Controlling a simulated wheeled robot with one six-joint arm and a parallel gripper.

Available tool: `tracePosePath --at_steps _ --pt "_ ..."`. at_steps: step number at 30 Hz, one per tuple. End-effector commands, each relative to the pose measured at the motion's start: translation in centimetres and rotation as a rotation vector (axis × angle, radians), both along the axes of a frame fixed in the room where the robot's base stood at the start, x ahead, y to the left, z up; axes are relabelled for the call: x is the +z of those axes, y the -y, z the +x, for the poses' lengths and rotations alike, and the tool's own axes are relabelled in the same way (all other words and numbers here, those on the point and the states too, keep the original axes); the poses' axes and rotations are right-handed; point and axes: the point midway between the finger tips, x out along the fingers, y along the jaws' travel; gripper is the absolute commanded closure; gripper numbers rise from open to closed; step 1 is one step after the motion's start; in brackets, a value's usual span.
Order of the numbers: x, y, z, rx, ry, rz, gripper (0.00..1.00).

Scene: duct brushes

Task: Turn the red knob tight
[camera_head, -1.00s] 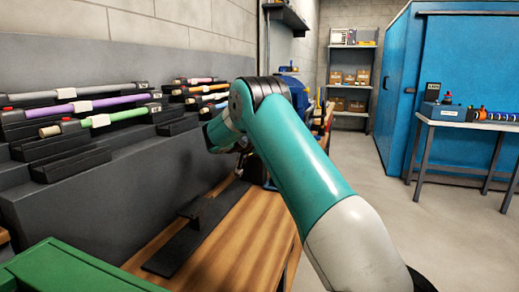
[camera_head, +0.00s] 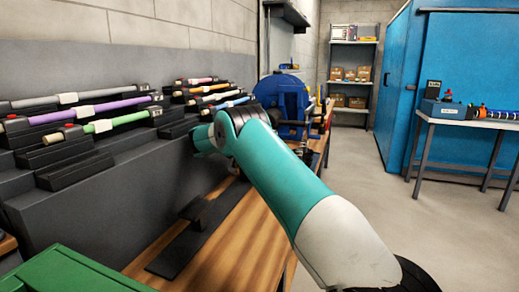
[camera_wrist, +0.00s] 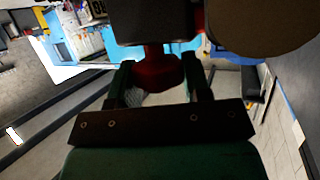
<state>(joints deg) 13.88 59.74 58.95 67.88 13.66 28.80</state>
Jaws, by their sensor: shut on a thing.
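The red knob (camera_wrist: 162,76) shows in the wrist view below a dark block (camera_wrist: 153,22), joined to it by a short red stem. My gripper (camera_wrist: 161,68) has its two green fingers on either side of the knob and is shut on it. The dark block hides part of the stem. How tight the knob is cannot be told. In the camera_head view my turquoise arm reaches left toward the rod rack (camera_head: 75,165); the fingers and this knob are hidden there.
A brown round disc (camera_wrist: 262,22) sits close by at the upper right of the wrist view. Several coloured rods lie on the rack. A blue drum-like machine (camera_head: 283,100) stands behind my arm. A wooden bench (camera_head: 245,235) carries a black stand (camera_head: 190,240).

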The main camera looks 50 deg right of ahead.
Motion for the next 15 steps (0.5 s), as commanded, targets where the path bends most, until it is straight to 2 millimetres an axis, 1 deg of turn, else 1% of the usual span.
tracePosePath --at_steps 1,2,3,4,5,12,15 --pt "-0.1 0.06 -0.06 -0.001 -0.003 0.0 0.79" --pt "-0.1 0.06 -0.07 -0.001 -0.003 0.0 0.53" --pt "-0.09 0.07 -0.07 -0.001 -0.003 0.0 0.44" --pt "-0.09 0.07 -0.07 -0.001 -0.003 0.0 0.37" --pt "-0.08 0.06 -0.06 -0.001 -0.002 0.0 0.34" --pt "-0.02 0.01 -0.02 0.0 -0.001 0.0 0.34" --pt "0.42 0.01 0.01 0.001 0.0 -0.001 0.34"
